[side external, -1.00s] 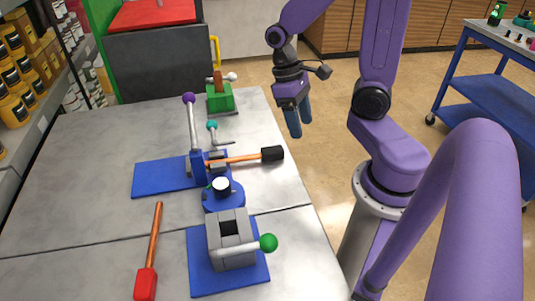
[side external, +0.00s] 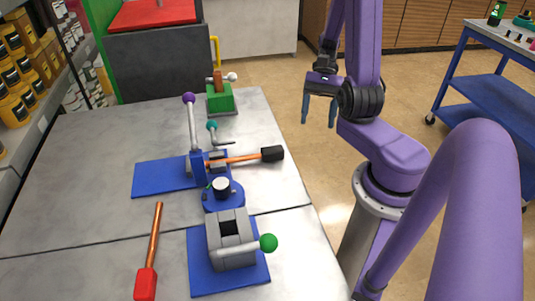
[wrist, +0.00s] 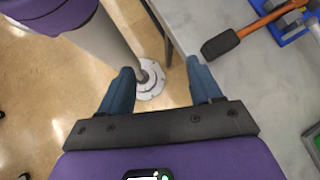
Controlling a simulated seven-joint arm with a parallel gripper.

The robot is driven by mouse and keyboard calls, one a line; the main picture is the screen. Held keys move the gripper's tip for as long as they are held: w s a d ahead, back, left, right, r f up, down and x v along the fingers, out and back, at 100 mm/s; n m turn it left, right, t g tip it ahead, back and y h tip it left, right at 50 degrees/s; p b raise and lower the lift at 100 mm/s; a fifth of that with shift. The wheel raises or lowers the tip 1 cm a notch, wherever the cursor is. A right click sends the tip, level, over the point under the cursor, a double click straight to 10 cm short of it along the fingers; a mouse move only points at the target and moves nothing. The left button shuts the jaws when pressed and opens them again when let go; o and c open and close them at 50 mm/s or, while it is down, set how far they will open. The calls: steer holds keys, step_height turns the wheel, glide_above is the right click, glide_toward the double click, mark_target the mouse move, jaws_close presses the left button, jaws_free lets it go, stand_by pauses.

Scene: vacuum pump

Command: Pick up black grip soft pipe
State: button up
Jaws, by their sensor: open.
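The pipe with the black grip (side external: 271,154) and an orange-brown shaft (side external: 235,159) reaches into the blue clamp device (side external: 198,168) on the table. Its black end points right, toward the table's edge. In the wrist view, the black grip (wrist: 220,44) shows at the upper right, with the shaft running to the blue device. My gripper (side external: 319,112) is open and empty, in the air off the table's right edge, to the right of and apart from the black grip. Its two blue fingers (wrist: 160,85) show apart in the wrist view, over floor and the table's edge.
A pipe with a red grip (side external: 146,283) lies at the front left. A grey block with a green-knobbed lever (side external: 232,240) sits on a blue plate. A green device (side external: 220,99) stands at the back. The table's left part (side external: 70,190) is clear.

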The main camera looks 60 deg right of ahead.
steer(key=s+d+m+t+y, duration=0.1)
steer(key=s+m+t+y, duration=0.1)
steer(key=m+t, duration=0.35)
steer(key=m+t+h, duration=0.1)
steer(key=m+t, duration=0.6)
steer(key=m, duration=0.2)
glide_toward(280, 148)
steer(key=x, duration=0.5)
steer(key=shift+n, duration=0.25)
steer(key=shift+x, duration=2.95)
jaws_close()
